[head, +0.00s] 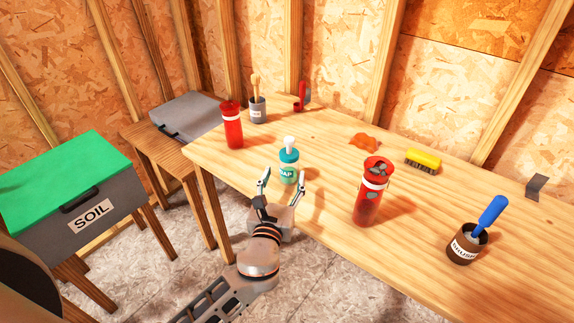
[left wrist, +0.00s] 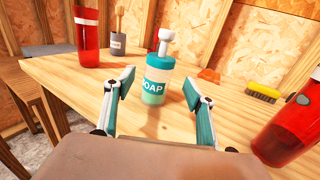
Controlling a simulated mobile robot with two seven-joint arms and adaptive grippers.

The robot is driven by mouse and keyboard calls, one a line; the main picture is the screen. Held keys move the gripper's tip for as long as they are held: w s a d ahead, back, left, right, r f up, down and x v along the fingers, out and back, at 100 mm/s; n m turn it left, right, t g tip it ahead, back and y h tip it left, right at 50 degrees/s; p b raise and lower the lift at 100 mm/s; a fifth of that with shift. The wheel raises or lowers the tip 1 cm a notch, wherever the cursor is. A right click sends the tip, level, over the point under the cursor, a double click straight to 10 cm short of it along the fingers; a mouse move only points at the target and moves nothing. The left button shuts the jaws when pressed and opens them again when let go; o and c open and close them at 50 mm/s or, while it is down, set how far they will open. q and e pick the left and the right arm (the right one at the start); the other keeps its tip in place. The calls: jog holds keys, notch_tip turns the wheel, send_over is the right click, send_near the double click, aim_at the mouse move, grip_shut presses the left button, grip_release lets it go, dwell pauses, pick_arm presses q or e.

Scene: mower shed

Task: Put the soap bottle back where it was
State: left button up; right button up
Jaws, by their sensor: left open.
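The soap bottle (head: 288,168) stands upright on the wooden table near its front edge. It is teal and green with a white pump top and a SOAP label. My left gripper (head: 282,180) is open at the table's front edge, with its fingers pointing at the bottle. In the left wrist view, the soap bottle (left wrist: 158,80) stands beyond and between the two open fingertips of the left gripper (left wrist: 160,88), apart from them. My right gripper is not in view.
On the table (head: 310,140) stand a red bottle (head: 232,127), a grey pot with a brush (head: 257,110), a red container (head: 371,195), a yellow brush (head: 422,160), an orange item (head: 364,141) and a brown pot (head: 466,245). A green-lidded SOIL box (head: 70,190) stands left.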

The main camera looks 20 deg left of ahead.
pick_arm(q)
jog(key=shift+s+d, duration=0.2)
jog(key=shift+s, duration=1.6)
jog(key=s+a+f+n+g+y, duration=0.25)
jog(key=s+a+n, duration=0.25)
jog(key=a+n, duration=0.25)
jog(key=s+a+f+n+g+y, duration=0.1)
jog(key=s+a+f+n+g, duration=0.25)
jog(key=s+a+n, duration=0.35)
jog(key=s+a+f+n+g+h, duration=0.1)
jog(key=s+a+f+n+g, duration=0.1)
jog(key=s+n, duration=0.4)
jog(key=s+a+f+n+g, duration=0.1)
jog(key=s+f+n+g, duration=0.2)
jog(key=s+n, duration=0.3)
jog(key=w+d+f+n+t+h, duration=0.3)
jog(key=d+f+h, duration=0.4)
jog(key=d+f, duration=0.6)
jog(key=d, duration=0.2)
jog(key=shift+d+f+n+t, duration=0.15)
jog(key=shift+d+n+t, duration=0.15)
jog(key=shift+n+t, duration=0.1)
